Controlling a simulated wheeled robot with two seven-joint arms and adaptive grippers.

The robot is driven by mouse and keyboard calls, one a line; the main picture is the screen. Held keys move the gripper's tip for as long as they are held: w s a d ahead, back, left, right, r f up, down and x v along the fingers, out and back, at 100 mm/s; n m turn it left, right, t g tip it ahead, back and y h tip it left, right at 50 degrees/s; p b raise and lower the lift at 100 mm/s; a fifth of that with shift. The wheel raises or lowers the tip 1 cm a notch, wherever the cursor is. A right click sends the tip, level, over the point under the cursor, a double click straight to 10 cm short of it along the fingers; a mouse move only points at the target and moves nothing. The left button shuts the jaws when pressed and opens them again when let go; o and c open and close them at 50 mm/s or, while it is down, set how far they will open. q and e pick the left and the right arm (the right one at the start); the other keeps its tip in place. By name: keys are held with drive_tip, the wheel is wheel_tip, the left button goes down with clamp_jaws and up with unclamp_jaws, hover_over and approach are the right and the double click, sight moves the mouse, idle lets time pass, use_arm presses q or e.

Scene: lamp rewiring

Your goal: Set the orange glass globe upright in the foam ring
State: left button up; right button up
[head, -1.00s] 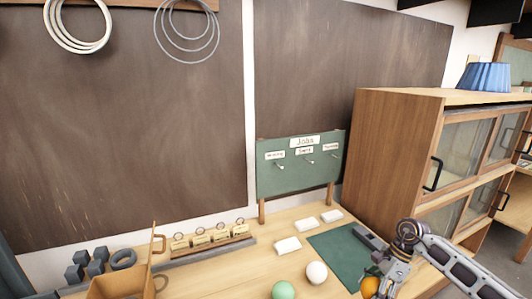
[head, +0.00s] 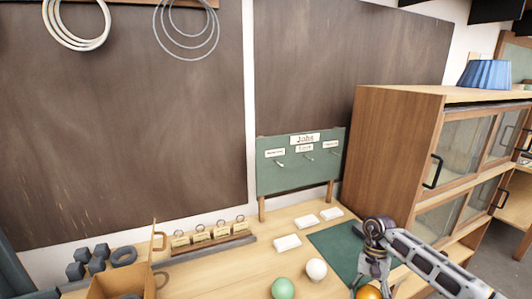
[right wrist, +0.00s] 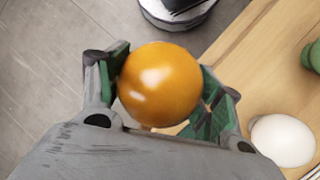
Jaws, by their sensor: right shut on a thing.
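The orange glass globe (right wrist: 160,85) is held between the fingers of my right gripper (right wrist: 163,92), which is shut on it. In the head view the globe (head: 369,292) shows at the bottom edge, below my right gripper (head: 370,278), near the front of the green mat. A dark grey ring (head: 124,257), which looks like the foam ring, lies at the left of the bench, well away from the globe. My left gripper is not in view.
A green globe (head: 283,289) and a white globe (head: 316,269) stand left of my right gripper. A wooden box (head: 118,283) is near the ring, beside grey blocks (head: 88,262). A cabinet (head: 395,150) stands right.

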drive_tip(key=n+h, duration=0.1)
drive_tip(key=n, duration=0.1)
drive_tip(key=s+a+f+n, duration=0.1)
drive_tip(key=n, duration=0.1)
drive_tip(key=shift+a+h, duration=0.1)
drive_tip(key=shift+h, duration=0.3)
drive_tip(key=n, duration=0.1)
drive_tip(key=s+a+f+n+h, duration=0.1)
drive_tip(key=n, duration=0.1)
drive_tip(key=shift+a+f+n, duration=0.15)
drive_tip(key=shift+a+n, duration=0.1)
drive_tip(key=shift+n, duration=0.05)
drive_tip(key=w+a+r+n+h, duration=0.1)
drive_tip(key=a, duration=0.5)
drive_tip(key=shift+a+n, duration=0.25)
drive_tip(key=shift+n, duration=0.05)
